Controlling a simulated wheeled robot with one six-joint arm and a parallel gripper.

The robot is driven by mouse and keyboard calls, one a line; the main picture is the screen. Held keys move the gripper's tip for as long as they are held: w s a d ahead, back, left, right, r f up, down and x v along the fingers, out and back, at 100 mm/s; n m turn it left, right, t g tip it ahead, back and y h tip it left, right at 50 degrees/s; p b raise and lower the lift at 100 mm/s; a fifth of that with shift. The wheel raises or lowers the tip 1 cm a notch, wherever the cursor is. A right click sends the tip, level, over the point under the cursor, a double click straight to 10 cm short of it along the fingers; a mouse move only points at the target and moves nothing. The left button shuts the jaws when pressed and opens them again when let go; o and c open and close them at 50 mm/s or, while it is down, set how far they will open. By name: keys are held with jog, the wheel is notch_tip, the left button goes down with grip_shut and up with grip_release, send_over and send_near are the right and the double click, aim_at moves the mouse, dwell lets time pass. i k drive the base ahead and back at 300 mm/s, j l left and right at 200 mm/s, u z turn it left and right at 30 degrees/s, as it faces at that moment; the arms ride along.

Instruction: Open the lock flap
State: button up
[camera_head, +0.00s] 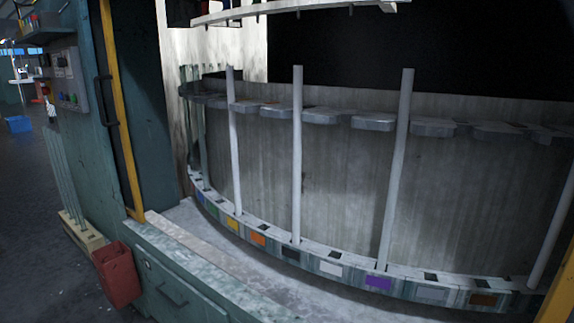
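A row of grey flap-like pieces runs along the curved back wall, among them one near the middle (373,122) and one farther right (433,127). I cannot tell which one is the lock flap, or whether any of them is open. Pale upright tubes stand in front of the wall: one left (234,150), one in the middle (297,160) and a thicker-looking one to the right (396,170). Their lower ends meet a curved base rail (310,257) with square holes and coloured labels. My gripper is not in view.
A teal cabinet (185,272) with a pale ledge stands in front of the rail. A yellow door-frame post (122,120) is at left. A red bin (117,274) and a wooden crate (84,234) with thin rods stand on the floor. The floor farther left looks mostly clear.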

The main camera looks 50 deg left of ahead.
aim_at(38, 84)
jog(key=u, duration=3.05)
